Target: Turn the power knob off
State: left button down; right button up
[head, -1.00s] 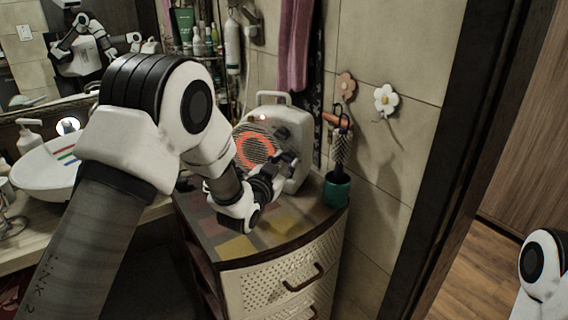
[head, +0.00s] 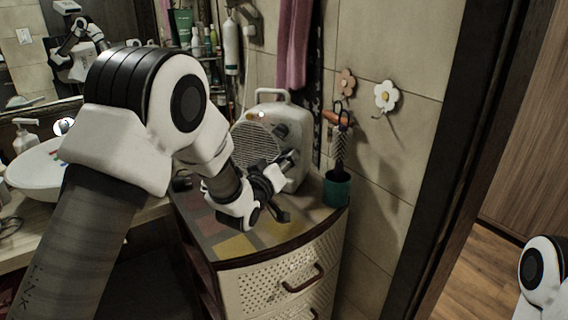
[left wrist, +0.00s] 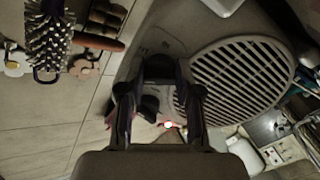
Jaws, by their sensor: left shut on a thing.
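The white heater (head: 289,125), with a round grille (head: 257,146) and a top handle, stands on the cabinet. Its grille is dark, without glow, and a small light shows near its top. My left gripper (head: 284,172) is at the right part of the heater's front, beside the grille. In the left wrist view the gripper (left wrist: 159,85) has its fingers closed in on the heater's front next to the grille (left wrist: 240,78). It is shut on the power knob, which the fingers mostly hide. My right gripper is out of view; only part of that arm shows at the lower right.
The patterned cabinet top (head: 237,246) has free room in front of the heater. A green cup (head: 336,190) with a brush stands close at the heater's right, by the tiled wall. A white basin (head: 36,170) is at the left.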

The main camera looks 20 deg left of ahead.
pick_arm(q)
jog(key=shift+d+n, duration=0.1)
jog(key=shift+n, duration=4.9)
jog(key=c, duration=0.8)
grip_release()
jog(key=shift+r, duration=0.1)
jog(key=s, duration=0.4)
jog(key=s+a, duration=0.1)
jog(key=s, duration=0.7)
jog(key=shift+a, duration=0.35)
